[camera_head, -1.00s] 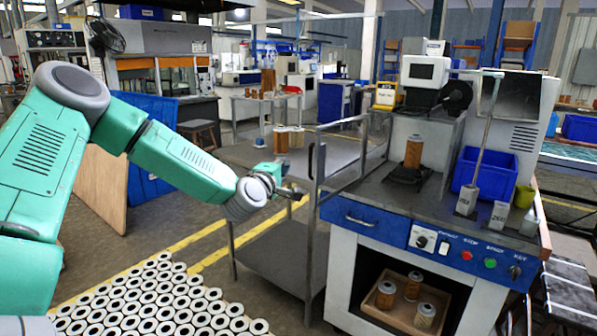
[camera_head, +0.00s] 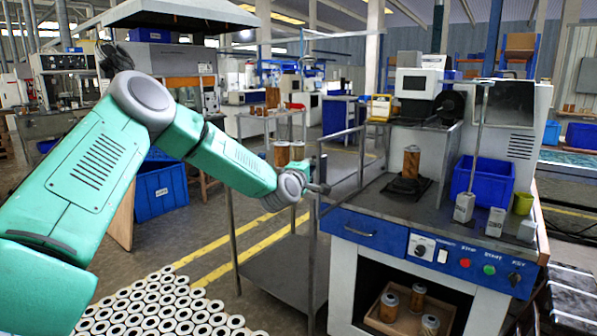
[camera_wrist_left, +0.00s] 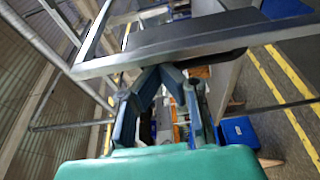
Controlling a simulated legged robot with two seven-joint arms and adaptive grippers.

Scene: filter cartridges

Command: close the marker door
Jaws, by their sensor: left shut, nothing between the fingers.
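The marker door is a grey metal frame (camera_head: 342,134) at the left side of the marking machine (camera_head: 428,110). It stands swung out, with open space between it and the filter cartridge (camera_head: 411,162) on the machine's fixture. My left gripper (camera_head: 321,188) is shut and empty, close beside the door's near upright; I cannot tell whether they touch. In the left wrist view the fingers (camera_wrist_left: 160,76) point at a grey metal bar (camera_wrist_left: 215,46) that crosses in front of them and hides what lies behind. My right gripper is not in view.
A blue bin (camera_head: 482,180) and grey blocks stand on the bench, right of the fixture. A grey side table (camera_head: 275,268) stands left of the bench. Many white ring-shaped parts (camera_head: 165,305) lie at the lower left. A cubby below holds several cartridges.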

